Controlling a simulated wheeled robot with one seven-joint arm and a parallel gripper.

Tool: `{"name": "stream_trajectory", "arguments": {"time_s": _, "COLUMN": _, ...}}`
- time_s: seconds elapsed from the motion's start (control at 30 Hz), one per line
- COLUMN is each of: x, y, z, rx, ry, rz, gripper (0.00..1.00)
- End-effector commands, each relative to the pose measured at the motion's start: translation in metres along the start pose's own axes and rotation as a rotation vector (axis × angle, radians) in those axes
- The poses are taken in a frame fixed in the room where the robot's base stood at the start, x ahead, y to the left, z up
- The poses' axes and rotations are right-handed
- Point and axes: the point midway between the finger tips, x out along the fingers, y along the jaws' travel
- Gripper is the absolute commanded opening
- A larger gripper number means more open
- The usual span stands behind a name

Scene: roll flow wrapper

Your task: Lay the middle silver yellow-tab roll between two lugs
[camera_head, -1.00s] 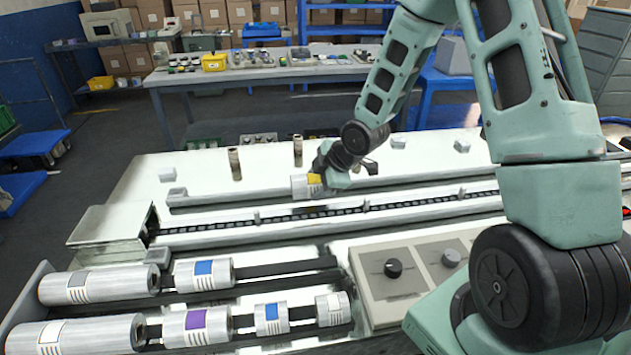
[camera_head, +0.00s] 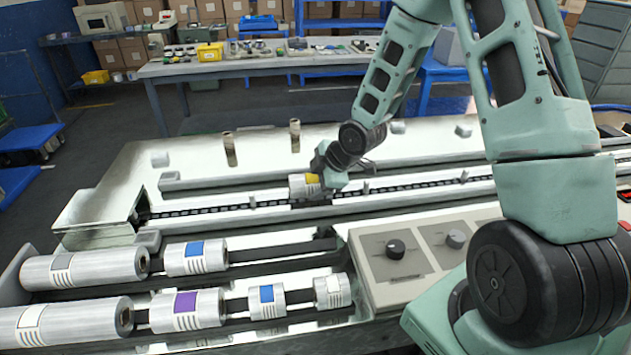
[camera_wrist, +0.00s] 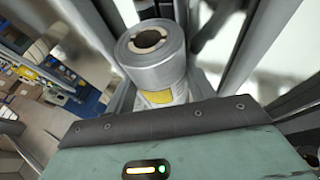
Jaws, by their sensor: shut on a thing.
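The silver yellow-tab roll (camera_head: 299,190) is held by my gripper (camera_head: 316,183), which is shut on it. The roll lies lengthwise along the chain conveyor (camera_head: 222,209), over or on the chain; I cannot tell whether it touches. One lug (camera_head: 252,202) stands to its left and another lug (camera_head: 365,187) to its right, with gaps on both sides. A further lug (camera_head: 464,177) is farther right. In the wrist view the roll (camera_wrist: 155,62) shows its hollow end and yellow label beyond the gripper body; the fingertips are hidden.
Several other silver rolls lie in front-left racks, with blue, purple and white tabs, including a purple-tab roll (camera_head: 187,310). A control panel (camera_head: 408,252) with knobs is at front centre. A rail (camera_head: 215,179) runs behind the chain, with two upright posts behind.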

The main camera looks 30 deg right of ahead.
Motion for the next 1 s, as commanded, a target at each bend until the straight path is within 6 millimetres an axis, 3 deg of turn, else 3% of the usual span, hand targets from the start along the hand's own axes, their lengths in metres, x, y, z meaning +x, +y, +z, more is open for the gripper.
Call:
{"name": "stream_trajectory", "arguments": {"time_s": 0.27, "x": 0.0048, "y": -0.0022, "z": 0.0017, "rx": -0.001, "ry": 0.001, "rz": 0.001, "gripper": 0.21}}
{"name": "stream_trajectory", "arguments": {"time_s": 0.3, "x": 0.0044, "y": -0.0019, "z": 0.0015, "rx": 0.0, "ry": 0.001, "rz": 0.001, "gripper": 0.6}}
{"name": "stream_trajectory", "arguments": {"time_s": 0.37, "x": 0.0041, "y": -0.0019, "z": 0.0014, "rx": 0.0, "ry": 0.0, "rz": 0.001, "gripper": 0.76}}
{"name": "stream_trajectory", "arguments": {"time_s": 0.4, "x": 0.0041, "y": -0.0024, "z": 0.0014, "rx": 0.0, "ry": 0.0, "rz": -0.001, "gripper": 0.8}}
{"name": "stream_trajectory", "arguments": {"time_s": 1.0, "x": 0.0026, "y": -0.0085, "z": 0.0025, "rx": 0.001, "ry": -0.002, "rz": -0.016, "gripper": 0.8}}
